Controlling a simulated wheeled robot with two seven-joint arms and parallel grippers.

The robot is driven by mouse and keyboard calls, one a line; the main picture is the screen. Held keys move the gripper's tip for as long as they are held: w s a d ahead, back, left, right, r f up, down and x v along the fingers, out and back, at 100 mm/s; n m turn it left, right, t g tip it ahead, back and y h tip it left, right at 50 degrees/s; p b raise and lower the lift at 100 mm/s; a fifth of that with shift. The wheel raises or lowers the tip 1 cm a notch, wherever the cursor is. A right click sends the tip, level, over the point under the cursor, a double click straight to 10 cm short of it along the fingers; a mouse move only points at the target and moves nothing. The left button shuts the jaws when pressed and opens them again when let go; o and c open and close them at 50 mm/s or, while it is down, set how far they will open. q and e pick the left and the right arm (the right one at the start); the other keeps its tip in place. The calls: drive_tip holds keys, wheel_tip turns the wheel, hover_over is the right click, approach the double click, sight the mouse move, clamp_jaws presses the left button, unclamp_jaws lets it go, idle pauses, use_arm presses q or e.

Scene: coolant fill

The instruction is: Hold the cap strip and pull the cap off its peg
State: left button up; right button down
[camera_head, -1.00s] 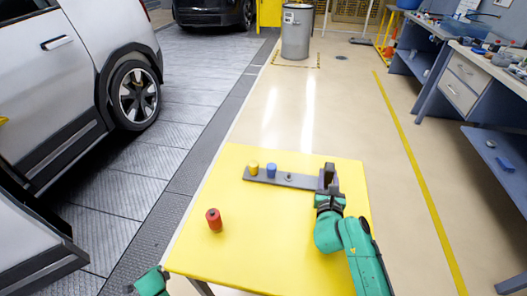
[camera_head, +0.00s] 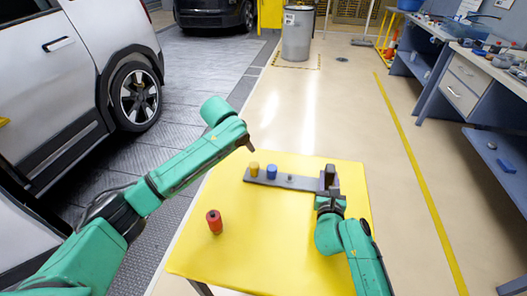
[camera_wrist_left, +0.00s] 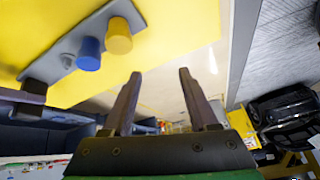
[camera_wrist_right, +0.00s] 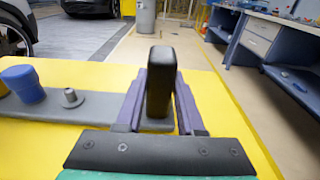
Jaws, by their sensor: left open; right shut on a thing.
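The grey cap strip (camera_head: 298,181) lies on the yellow table (camera_head: 265,245). It carries a yellow cap (camera_head: 254,169), a blue cap (camera_head: 271,172) and a bare peg (camera_head: 290,178) in a row, with a dark upright handle (camera_wrist_right: 160,80) at its right end. My right gripper (camera_head: 328,186) is shut on that handle. My left gripper (camera_head: 250,147) is open and empty, above and beyond the yellow cap end. In the left wrist view its fingers (camera_wrist_left: 159,75) are apart, clear of the yellow cap (camera_wrist_left: 118,38) and blue cap (camera_wrist_left: 89,54).
A red cylinder (camera_head: 214,221) stands alone at the table's left side. The front middle of the table is clear. Workbenches (camera_head: 465,80) stand to the right, a grey bin (camera_head: 297,35) behind, and a car (camera_head: 85,65) to the left.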

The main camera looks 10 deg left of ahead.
use_arm(q)
drive_tip(key=g+h, duration=0.1)
drive_tip(key=g, duration=0.1)
approach(272, 168)
drive_tip(key=shift+m, duration=0.4)
drive_tip(key=x, duration=1.1)
clamp_jaws()
drive_tip(key=c, duration=0.8)
unclamp_jaws()
drive_tip(key=shift+c, duration=0.2)
drive_tip(key=shift+r, duration=0.4)
drive_tip(key=shift+r, duration=2.4)
